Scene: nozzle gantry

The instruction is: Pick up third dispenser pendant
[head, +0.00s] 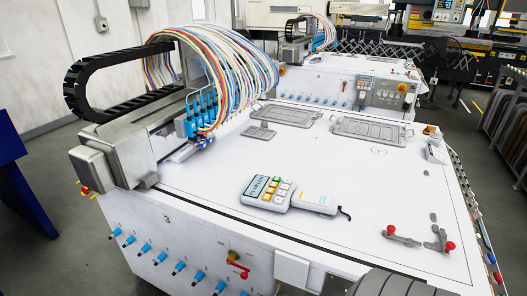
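A dispenser pendant (268,192), white with a small screen and coloured buttons, lies flat on the white top of the near machine, close to its front edge. A pale handle-like part (315,204) with a short dark cable end lies against its right side.
The nozzle gantry (115,150) with coloured hoses stands at the machine top's left. Grey trays (372,131) lie at the back. Red-knobbed clamps (437,242) sit at the front right. The top around the pendant is clear. A second machine (340,85) stands behind.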

